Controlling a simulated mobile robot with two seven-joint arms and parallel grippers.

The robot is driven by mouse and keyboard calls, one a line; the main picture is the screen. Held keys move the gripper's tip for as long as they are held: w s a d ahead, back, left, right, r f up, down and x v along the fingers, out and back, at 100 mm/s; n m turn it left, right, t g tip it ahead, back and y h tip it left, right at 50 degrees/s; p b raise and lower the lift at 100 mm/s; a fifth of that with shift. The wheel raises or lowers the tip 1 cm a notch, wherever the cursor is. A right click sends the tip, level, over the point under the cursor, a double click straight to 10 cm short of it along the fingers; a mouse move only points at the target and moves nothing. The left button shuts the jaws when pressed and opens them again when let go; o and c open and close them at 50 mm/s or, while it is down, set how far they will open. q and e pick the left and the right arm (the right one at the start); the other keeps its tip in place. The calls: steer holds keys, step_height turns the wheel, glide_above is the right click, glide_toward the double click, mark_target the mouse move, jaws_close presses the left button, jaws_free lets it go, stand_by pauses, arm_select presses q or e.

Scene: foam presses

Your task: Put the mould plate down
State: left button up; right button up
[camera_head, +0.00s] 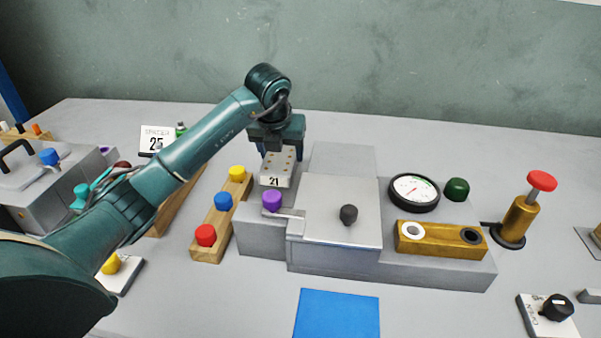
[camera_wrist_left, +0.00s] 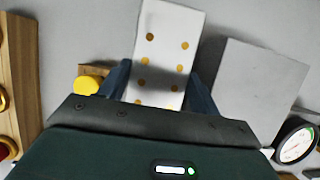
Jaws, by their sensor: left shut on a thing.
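The mould plate (camera_head: 278,176) is a pale block with brown dots on top and the number 21 on its front. My left gripper (camera_head: 281,152) is shut on it, pointing down, at the left end of the grey press (camera_head: 262,240). The left wrist view shows the dotted top of the plate (camera_wrist_left: 163,50) between the two dark fingers (camera_wrist_left: 160,88). I cannot tell whether the plate's underside touches the press. My right gripper is in neither view.
A wooden strip (camera_head: 214,228) with red, blue and yellow knobs lies left of the press. A purple knob (camera_head: 272,201) is just in front of the plate. A gauge (camera_head: 414,192) and a brass block (camera_head: 440,240) are on the right. A blue mat (camera_head: 337,315) lies in front.

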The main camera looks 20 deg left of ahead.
arm_select(q)
steer(key=shift+w+f, duration=0.1)
steer(key=shift+f, duration=2.5)
steer(key=shift+f, duration=0.2)
steer(key=o, duration=1.4)
